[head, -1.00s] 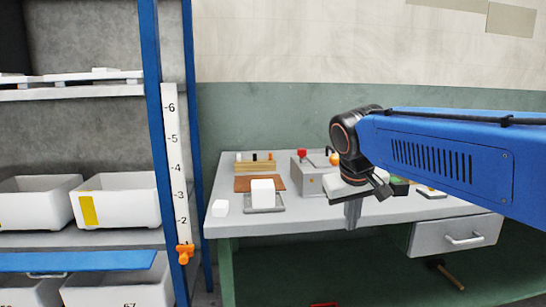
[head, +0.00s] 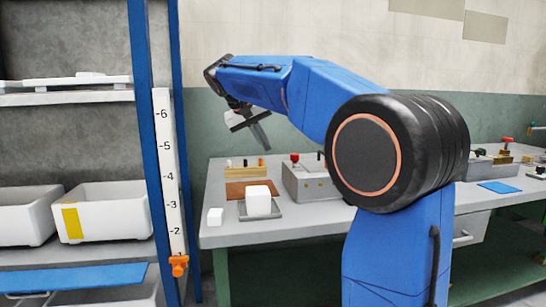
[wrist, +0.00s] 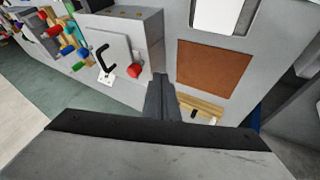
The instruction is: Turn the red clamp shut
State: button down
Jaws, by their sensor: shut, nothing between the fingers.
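A red knob (head: 295,158) stands on a grey box (head: 312,184) on the bench. In the wrist view the red knob (wrist: 134,67) sits beside a bent black handle (wrist: 104,60). A red-handled part (head: 507,142) also shows at the far right of the bench, with coloured handles (wrist: 70,42) at the wrist view's upper left. Which of these is the red clamp, and how it is turned, I cannot tell. My gripper (head: 262,142) is shut and empty, raised above the back of the bench, left of the grey box. Its fingers (wrist: 162,92) touch nothing.
Behind are a brown mat (head: 240,190) and a wooden rack (head: 240,174). A blue-posted shelf (head: 145,110) stands left. My arm hides the bench's middle.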

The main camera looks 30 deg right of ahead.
aim_at(300, 167)
jog(key=shift+w+d+f, duration=0.15)
jog(key=shift+d+f, duration=1.15)
jog(key=shift+d, duration=0.25)
jog(key=shift+w+d+f, duration=0.2)
jog(key=shift+d+f, duration=1.1)
jog(key=shift+d, duration=0.2)
jog(key=shift+w+d+f, duration=0.15)
jog(key=shift+d+f, duration=1.15)
jog(key=shift+d, duration=0.25)
